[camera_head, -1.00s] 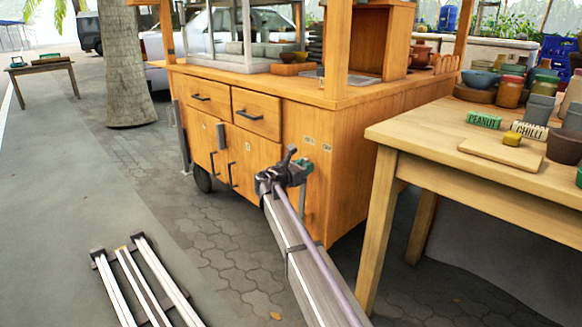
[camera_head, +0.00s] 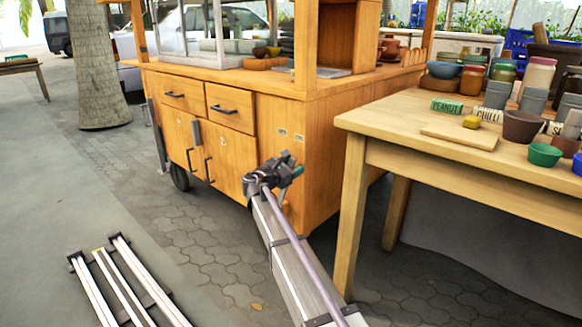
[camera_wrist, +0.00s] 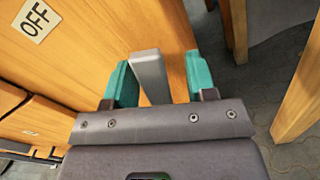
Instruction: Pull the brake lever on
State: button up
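The brake lever (camera_wrist: 150,76) is a flat grey bar standing between my gripper's fingers in the wrist view. My gripper (camera_wrist: 160,82) has two teal fingertips, held apart around the lever. The lever is close to the left finger, with a clear gap to the right finger. A label reading OFF (camera_wrist: 36,19) is on the wooden cart panel at the upper left. In the head view, my gripper (camera_head: 283,172) is at the end panel of the wooden cart (camera_head: 320,150), below two small labels (camera_head: 290,135) too small to read. My gripper mostly hides the lever there.
A wooden table (camera_head: 440,165) stands close on the right, with pots, bowls and PEANUT and CHILLI signs. Its near leg is beside my arm. The cart's drawers and doors are to the left.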

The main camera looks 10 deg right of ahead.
jog(key=v, duration=1)
jog(key=shift+s+a, duration=0.25)
jog(key=shift+a, duration=0.05)
